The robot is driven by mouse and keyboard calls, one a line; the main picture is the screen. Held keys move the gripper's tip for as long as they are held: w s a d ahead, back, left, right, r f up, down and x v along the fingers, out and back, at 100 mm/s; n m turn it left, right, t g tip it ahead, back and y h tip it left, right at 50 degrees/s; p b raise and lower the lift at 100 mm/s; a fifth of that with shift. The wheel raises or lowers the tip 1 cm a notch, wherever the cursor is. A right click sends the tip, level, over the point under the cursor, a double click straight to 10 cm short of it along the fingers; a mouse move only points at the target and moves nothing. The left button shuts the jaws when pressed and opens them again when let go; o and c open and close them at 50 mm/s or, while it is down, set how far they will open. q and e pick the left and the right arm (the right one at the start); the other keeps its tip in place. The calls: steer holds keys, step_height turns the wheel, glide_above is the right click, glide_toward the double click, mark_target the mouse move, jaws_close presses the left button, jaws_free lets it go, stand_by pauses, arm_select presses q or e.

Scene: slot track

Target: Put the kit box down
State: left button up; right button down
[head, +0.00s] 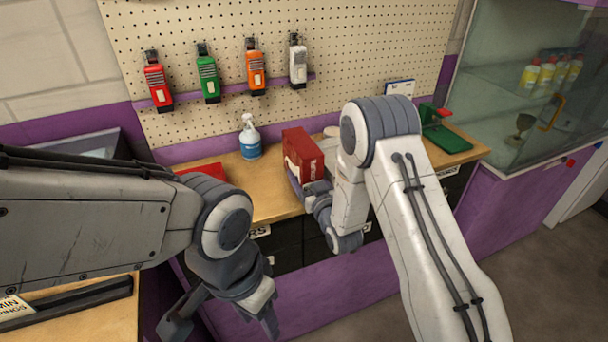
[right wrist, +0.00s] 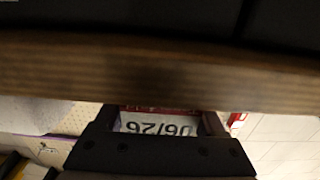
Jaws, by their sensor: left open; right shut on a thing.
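The red kit box (head: 301,150) is at the front part of the wooden bench top, left of my right forearm. My right gripper (head: 305,186) is shut on its near side; the arm partly hides the fingers. In the right wrist view, a white label with "06/26" upside down (right wrist: 160,127) shows between the fingers. I cannot tell whether the box's underside touches the bench. My left gripper (head: 222,325) is open and empty, low in front of the drawers, its tips near the lower picture edge.
On the bench (head: 268,205) are a spray bottle (head: 250,138), a green tray (head: 448,138) and a red thing (head: 203,171) partly behind my left arm. Several handheld devices (head: 256,68) hang on the pegboard. A glass cabinet (head: 520,90) stands at right.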

steer(key=shift+f, duration=0.15)
steer(key=shift+f, duration=0.2)
jaws_free()
